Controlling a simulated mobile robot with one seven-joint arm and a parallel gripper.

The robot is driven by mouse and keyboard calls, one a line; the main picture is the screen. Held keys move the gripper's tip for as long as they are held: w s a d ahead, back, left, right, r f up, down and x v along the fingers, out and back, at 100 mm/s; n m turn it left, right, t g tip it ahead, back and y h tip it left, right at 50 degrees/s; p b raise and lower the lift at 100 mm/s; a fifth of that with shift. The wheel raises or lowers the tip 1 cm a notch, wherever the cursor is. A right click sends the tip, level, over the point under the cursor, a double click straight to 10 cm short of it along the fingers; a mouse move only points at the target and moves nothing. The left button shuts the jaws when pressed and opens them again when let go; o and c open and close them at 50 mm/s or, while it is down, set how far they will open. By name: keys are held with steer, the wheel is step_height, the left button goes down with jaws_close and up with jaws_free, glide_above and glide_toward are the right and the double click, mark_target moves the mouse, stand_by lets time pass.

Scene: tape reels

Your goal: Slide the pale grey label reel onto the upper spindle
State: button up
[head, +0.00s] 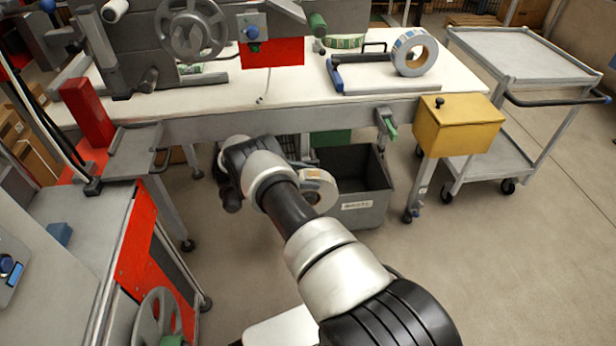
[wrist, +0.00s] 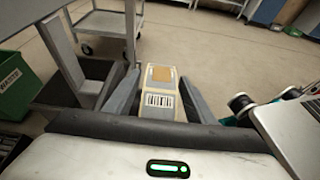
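The pale label reel (head: 318,190) shows partly from behind my forearm in the head view, in front of the grey crate. In the wrist view the reel (wrist: 161,88) is seen edge-on, with a tan patch and a barcode. My gripper (wrist: 160,80) has one finger on each side of it and appears shut on it. The reel is held in the air. In the head view my gripper is mostly hidden by the arm. On the machine above the bench, a green-ended rod (head: 318,24) sticks out; I cannot tell which part is the upper spindle.
A white bench (head: 200,100) carries another reel (head: 415,52) and a blue-handled frame (head: 375,78). Under it stands a grey crate (head: 362,208). A yellow box (head: 458,125) hangs at the bench's right end. A grey trolley (head: 520,55) stands right. Floor at right is clear.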

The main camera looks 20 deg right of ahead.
jaws_close()
steer(key=shift+r, duration=0.25)
steer(key=shift+r, duration=0.1)
steer(key=shift+r, duration=0.15)
steer(key=shift+a+r+p, duration=0.1)
steer(key=shift+r+p, duration=0.05)
steer(key=shift+p, duration=0.15)
steer(key=s+a+p, duration=0.2)
steer(key=s+p, duration=0.5)
steer(key=s, duration=0.1)
steer(key=shift+a, duration=0.1)
stand_by(0.5)
